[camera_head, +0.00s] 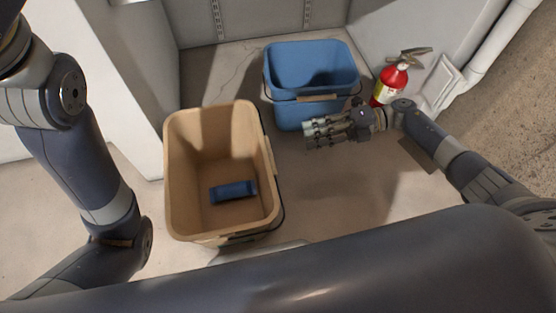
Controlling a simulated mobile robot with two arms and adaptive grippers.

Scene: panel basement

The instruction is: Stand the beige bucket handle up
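The beige bucket (176,190) stands upright on the floor at centre-left, its open top facing me. Its thin dark handle (283,213) is folded down along the bucket's right side, with a beige grip (269,158) lying against the wall. My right gripper (309,136) is to the right of the bucket, in front of the blue bucket, with its fingers pointing left. Its fingertips look apart, nothing shows between them, and it does not touch the beige handle. My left arm shows at the left; its gripper is out of view.
A blue object (233,191) lies inside the beige bucket. A blue bucket (290,115) with its handle down stands behind my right gripper. A red fire extinguisher (391,84) is near the right wall. White walls close off the back and left. Floor at centre-right is clear.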

